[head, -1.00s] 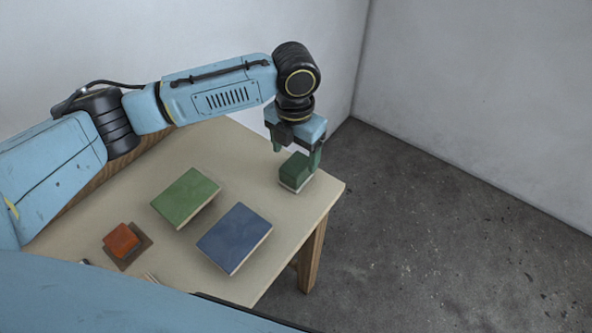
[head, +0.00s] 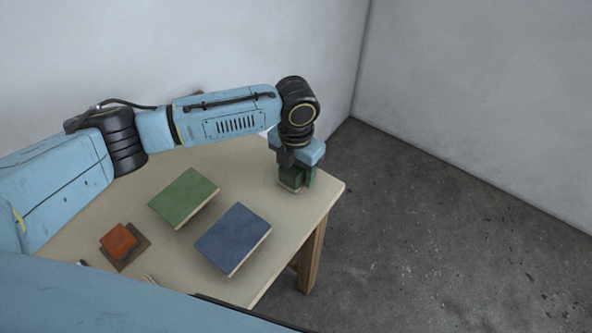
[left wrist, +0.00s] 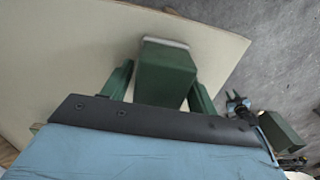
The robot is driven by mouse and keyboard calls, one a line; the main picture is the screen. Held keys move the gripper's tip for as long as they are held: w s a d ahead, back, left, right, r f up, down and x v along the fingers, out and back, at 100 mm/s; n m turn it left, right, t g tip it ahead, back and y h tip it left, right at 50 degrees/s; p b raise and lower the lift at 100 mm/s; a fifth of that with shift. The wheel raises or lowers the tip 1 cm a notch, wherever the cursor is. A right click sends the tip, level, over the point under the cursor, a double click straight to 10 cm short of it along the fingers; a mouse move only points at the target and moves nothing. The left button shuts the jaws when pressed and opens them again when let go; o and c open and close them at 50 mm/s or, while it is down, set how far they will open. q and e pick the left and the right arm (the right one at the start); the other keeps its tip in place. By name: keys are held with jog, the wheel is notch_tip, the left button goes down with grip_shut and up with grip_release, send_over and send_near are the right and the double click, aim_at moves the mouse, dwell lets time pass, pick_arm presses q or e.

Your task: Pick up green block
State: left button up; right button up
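The dark green block (head: 291,179) stands near the table's far right corner, with a pale edge showing at its bottom. It also shows in the left wrist view (left wrist: 166,70), between the two green fingers. My left gripper (head: 297,182) points down over the block, with one finger on each side of it. The fingers look open, with a thin gap beside the block in the left wrist view. The gripper hides part of the block in the head view.
On the table (head: 245,160) lie a green book (head: 184,198) and a blue book (head: 233,239). An orange block (head: 119,241) sits on a brown square (head: 133,256) near the front left. The table's right edge is close to the green block, with bare floor beyond.

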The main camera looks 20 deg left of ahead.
pick_arm(q)
jog(key=c, duration=0.7)
jog(key=shift+o, duration=0.2)
notch_tip(320, 180, up, 10)
jog(key=shift+r+p, duration=0.1)
jog(key=shift+p, duration=0.4)
jog(key=o, duration=0.5)
jog(key=c, duration=0.4)
